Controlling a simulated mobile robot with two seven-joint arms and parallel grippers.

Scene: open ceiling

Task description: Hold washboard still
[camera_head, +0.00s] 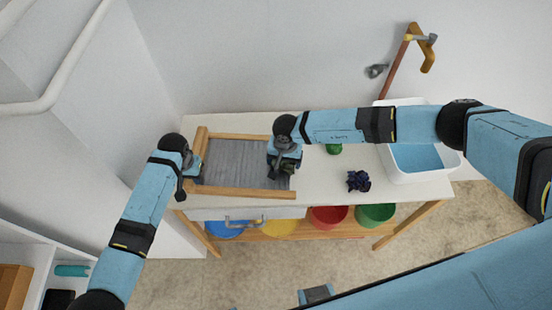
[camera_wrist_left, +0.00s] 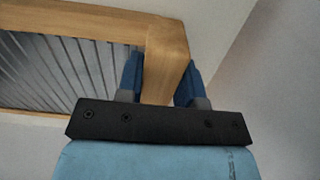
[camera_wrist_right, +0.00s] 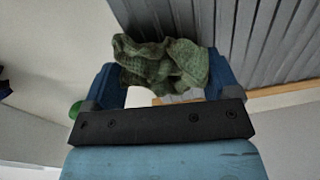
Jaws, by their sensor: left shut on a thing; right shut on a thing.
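The washboard (camera_head: 237,160) lies on the white table, with a ridged grey panel and a wooden frame. My left gripper (camera_head: 190,176) is at its left end. In the left wrist view, the fingers of my left gripper (camera_wrist_left: 160,85) are shut on the wooden frame (camera_wrist_left: 165,50) of the washboard near a corner. My right gripper (camera_head: 287,163) is over the right part of the washboard. In the right wrist view, my right gripper (camera_wrist_right: 160,85) is shut on a crumpled green cloth (camera_wrist_right: 160,65), beside the grey ridged panel (camera_wrist_right: 240,40).
A dark crumpled cloth (camera_head: 358,181) and a green object (camera_head: 334,149) lie on the tabletop (camera_head: 330,185). Coloured bins, including a red one (camera_head: 328,216), sit underneath.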

